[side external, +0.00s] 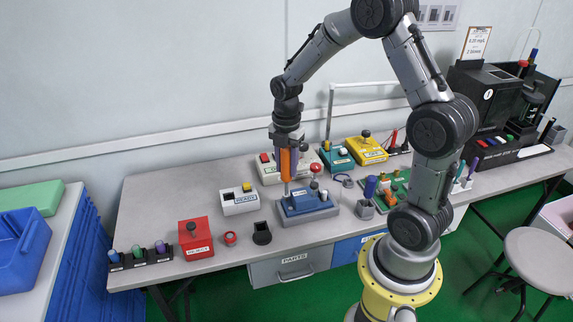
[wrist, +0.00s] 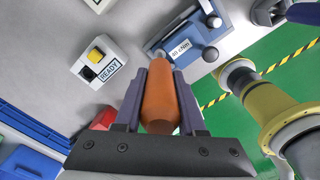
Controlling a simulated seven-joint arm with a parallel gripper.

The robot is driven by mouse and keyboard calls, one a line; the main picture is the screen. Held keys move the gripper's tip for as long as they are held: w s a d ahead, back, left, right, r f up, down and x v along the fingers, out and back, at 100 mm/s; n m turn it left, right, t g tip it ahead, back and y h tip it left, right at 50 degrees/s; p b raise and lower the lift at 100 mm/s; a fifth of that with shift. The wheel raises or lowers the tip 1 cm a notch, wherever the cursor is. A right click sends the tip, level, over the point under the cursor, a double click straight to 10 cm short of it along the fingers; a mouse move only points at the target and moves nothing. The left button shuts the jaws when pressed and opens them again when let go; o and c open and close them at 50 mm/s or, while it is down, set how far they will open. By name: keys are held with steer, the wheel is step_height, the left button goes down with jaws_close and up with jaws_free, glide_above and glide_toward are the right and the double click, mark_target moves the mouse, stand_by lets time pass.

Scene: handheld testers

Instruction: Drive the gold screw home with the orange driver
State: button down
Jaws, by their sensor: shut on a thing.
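The orange driver (side external: 285,163) hangs upright, tip down, from my gripper (side external: 287,150). In the wrist view its orange handle (wrist: 160,104) is between the two dark fingers, which are shut on it. The driver's shaft reaches down at the left part of a blue tester (side external: 305,204) on a grey base. Whether its tip touches anything cannot be told. The blue tester also shows in the wrist view (wrist: 172,34), with a small label, grey knobs and a lever. I cannot make out the gold screw in either view.
A white READY box (side external: 238,203) stands left of the tester. A black holder (side external: 262,234) and red button (side external: 230,238) are in front. A red box (side external: 195,238) is further left. Teal (side external: 335,158) and yellow boxes (side external: 367,151) stand behind. The table's left rear is clear.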

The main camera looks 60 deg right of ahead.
mark_target(286, 151)
steer(key=shift+f, duration=0.85)
stand_by(2.6)
steer(key=shift+r, duration=0.15)
stand_by(0.5)
steer(key=shift+r, duration=3)
